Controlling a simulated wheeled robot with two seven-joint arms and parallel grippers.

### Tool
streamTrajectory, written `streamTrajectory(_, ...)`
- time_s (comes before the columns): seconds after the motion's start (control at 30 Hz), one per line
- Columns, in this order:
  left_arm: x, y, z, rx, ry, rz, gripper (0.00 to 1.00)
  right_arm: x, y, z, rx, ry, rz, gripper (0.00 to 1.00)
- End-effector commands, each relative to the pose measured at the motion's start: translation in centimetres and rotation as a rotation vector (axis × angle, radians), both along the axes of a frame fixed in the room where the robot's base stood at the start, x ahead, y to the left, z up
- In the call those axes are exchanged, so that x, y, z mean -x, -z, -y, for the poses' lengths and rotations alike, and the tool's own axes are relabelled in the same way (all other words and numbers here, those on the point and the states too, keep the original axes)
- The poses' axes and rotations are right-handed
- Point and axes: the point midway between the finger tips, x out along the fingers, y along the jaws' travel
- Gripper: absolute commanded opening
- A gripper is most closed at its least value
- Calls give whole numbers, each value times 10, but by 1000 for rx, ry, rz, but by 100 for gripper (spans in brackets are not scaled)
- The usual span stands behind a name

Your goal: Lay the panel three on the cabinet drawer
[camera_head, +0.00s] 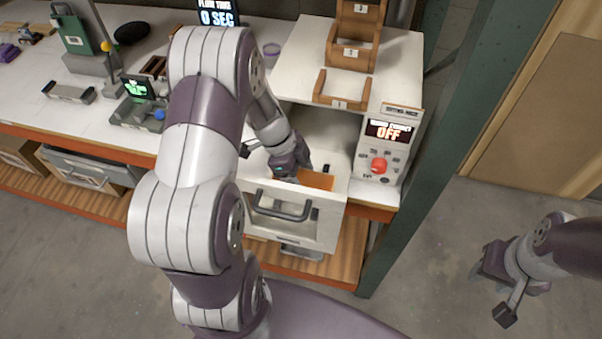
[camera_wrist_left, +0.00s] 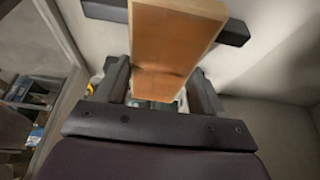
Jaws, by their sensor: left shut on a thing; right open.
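The cabinet drawer (camera_head: 329,228) is pulled open at the front of the white cabinet. My left gripper (camera_head: 298,174) is inside the drawer opening, shut on a flat orange-brown panel (camera_head: 318,181). In the left wrist view the panel (camera_wrist_left: 172,40) stands out from between the fingers (camera_wrist_left: 160,88), with a paler wooden edge. No number shows on it, and I cannot tell whether it touches the drawer floor. My right gripper (camera_head: 482,266) is open and empty over the bare floor, far right of the drawer.
A stepped wooden rack (camera_head: 347,52) with numbered slots stands on the cabinet top. A control box (camera_head: 384,150) with a red knob and an OFF display is right of the drawer. A green post (camera_head: 425,130) stands further right. Bench devices (camera_head: 137,105) lie left of my arm.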

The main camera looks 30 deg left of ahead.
Motion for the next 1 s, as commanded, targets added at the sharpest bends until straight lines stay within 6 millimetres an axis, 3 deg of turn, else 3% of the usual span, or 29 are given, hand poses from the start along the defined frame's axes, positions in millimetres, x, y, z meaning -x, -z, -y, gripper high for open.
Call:
streamTrajectory(0.07, 0, 4, 0, 0, 0, 0, 36, 0, 5, 0, 0, 0, 0, 43)
streamTrajectory(0.1, 0, 3, 0, 0, 0, 0, 72, 0, 5, 0, 0, 0, 0, 43)
streamTrajectory(0.17, 0, 2, 0, 0, 0, 0, 91, 0, 3, 0, 0, 0, 0, 43)
streamTrajectory(0.2, 0, 2, 0, 0, 0, 0, 94, 0, 3, 0, 0, 0, 0, 43)
streamTrajectory(0.53, 0, -5, 0, 0, 0, 0, 94, 0, -5, 0, 0, 0, 0, 43)
streamTrajectory(0.6, 0, -9, -4, -2, -1, 5, 94, 0, 2, 0, 0, 0, 1, 43)
streamTrajectory(0.87, 6, -67, -28, -3, -1, 5, 94, 0, 17, 0, 0, 0, 0, 43)
streamTrajectory(0.97, 8, -90, -37, -3, -2, 3, 94, 0, 16, 0, 0, 0, 0, 43)
streamTrajectory(1.0, 9, -104, -39, -1, -2, 0, 94, 0, 4, 0, 0, 0, -1, 43)
